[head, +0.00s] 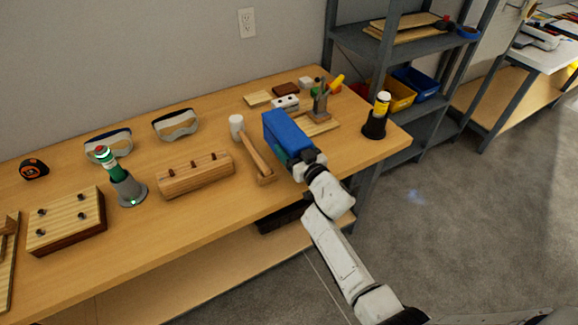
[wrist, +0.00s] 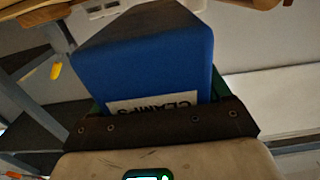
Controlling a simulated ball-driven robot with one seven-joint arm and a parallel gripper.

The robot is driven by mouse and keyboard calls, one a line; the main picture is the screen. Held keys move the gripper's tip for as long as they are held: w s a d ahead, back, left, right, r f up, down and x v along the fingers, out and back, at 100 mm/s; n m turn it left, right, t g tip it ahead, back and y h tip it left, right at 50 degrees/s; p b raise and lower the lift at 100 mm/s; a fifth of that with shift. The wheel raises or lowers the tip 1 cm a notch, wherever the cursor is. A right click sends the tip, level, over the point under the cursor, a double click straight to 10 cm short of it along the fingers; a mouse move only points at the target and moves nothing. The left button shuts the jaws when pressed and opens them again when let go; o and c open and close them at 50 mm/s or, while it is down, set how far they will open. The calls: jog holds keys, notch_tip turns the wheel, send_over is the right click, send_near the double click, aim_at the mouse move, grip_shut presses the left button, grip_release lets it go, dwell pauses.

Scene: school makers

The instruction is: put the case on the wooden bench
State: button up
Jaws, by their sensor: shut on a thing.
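The case is a blue box (head: 286,132) with a label reading "CLAMPS", upside down in the wrist view (wrist: 150,55). My gripper (head: 303,157) is shut on the near end of the case, with green finger edges showing at its sides. The case is over the right part of the wooden bench (head: 225,215), near its front edge. I cannot tell whether it touches the top.
A mallet (head: 252,150) lies just left of the case. A tool holder on a board (head: 320,105) stands behind right, and a black-and-yellow tool in a cup (head: 376,117) is further right. Bare bench top shows at front right.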

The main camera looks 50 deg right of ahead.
jog(key=shift+w+a+f+b, duration=0.3)
jog(key=shift+w+f+b, duration=0.1)
jog(key=shift+f+b, duration=0.1)
jog(key=shift+w+f+b, duration=0.1)
jog(key=shift+f+b, duration=0.95)
jog(key=shift+f, duration=0.5)
jog(key=shift+f, duration=0.1)
jog(key=o, duration=1.4)
jog(key=shift+a+f, duration=0.1)
jog(key=shift+f, duration=0.05)
jog(key=shift+c, duration=0.2)
jog(key=shift+s, duration=0.2)
jog(key=v, duration=1.1)
jog(key=shift+s+p, duration=0.3)
jog(key=shift+s, duration=0.05)
